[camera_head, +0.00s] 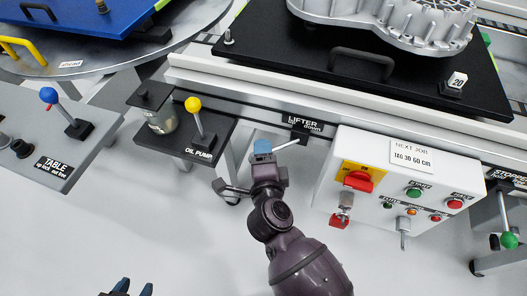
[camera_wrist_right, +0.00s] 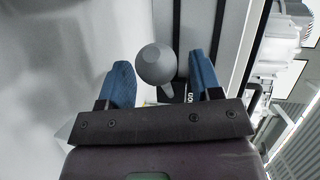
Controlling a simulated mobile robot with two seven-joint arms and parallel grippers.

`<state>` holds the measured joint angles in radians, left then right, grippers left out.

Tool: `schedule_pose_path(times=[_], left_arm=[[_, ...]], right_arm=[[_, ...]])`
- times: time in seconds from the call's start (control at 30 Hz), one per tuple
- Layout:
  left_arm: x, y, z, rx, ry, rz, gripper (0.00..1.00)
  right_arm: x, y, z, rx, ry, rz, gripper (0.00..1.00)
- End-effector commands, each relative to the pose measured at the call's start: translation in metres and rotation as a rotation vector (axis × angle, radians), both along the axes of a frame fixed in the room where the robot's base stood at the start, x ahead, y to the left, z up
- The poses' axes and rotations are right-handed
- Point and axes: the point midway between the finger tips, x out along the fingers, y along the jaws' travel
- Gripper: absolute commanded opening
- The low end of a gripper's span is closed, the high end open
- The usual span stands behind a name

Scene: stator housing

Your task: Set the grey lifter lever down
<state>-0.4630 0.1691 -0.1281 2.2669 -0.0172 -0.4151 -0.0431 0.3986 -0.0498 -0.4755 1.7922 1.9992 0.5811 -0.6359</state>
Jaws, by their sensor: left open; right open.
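The grey lifter lever (camera_head: 288,143) sticks out from its black mount under the LIFTER up/down label (camera_head: 302,124), slanting slightly down to the left. Its end is hidden by my right gripper (camera_head: 263,147) in the head view. In the right wrist view its round grey knob (camera_wrist_right: 156,62) lies between the two blue fingers of the right gripper (camera_wrist_right: 161,66). These fingers are open, with a gap visible on both sides of the knob. My left gripper (camera_head: 130,288) shows only its blue fingertips at the bottom left edge, open and far from the lever.
The white control box (camera_head: 400,185) with a red switch and buttons stands just right of the lever. The oil pump panel (camera_head: 215,130) with a yellow-knobbed lever (camera_head: 197,115) is to the left. A black plate (camera_head: 310,65) carrying a metal housing (camera_head: 400,18) lies above.

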Motion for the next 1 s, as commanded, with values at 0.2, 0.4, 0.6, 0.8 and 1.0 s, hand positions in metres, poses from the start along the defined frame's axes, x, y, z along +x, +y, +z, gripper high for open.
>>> schedule_pose_path(times=[0.2, 0.4, 0.6, 0.8, 1.0], left_arm=[[0.0024, -0.0009, -0.0009, 0.003, -0.005, -0.007, 0.43], [0.0011, -0.0005, -0.0009, 0.004, -0.003, -0.006, 0.43], [-0.0005, -0.0002, -0.0012, 0.005, 0.0, -0.005, 0.43], [-0.0011, -0.0001, -0.0014, 0.004, 0.001, -0.005, 0.43], [-0.0007, 0.0, -0.0005, 0.004, -0.001, -0.005, 0.43]], right_arm=[[0.0086, 0.0009, -0.0014, 0.0, -0.001, 0.001, 0.59], [0.0092, 0.0008, -0.0008, 0.0, -0.001, 0.0, 0.59], [0.009, 0.0008, -0.0009, 0.0, -0.001, 0.0, 0.36], [0.0089, 0.0008, -0.001, 0.0, -0.001, 0.0, 0.05], [0.0088, 0.0006, -0.0005, 0.0, -0.002, 0.002, 0.0]])
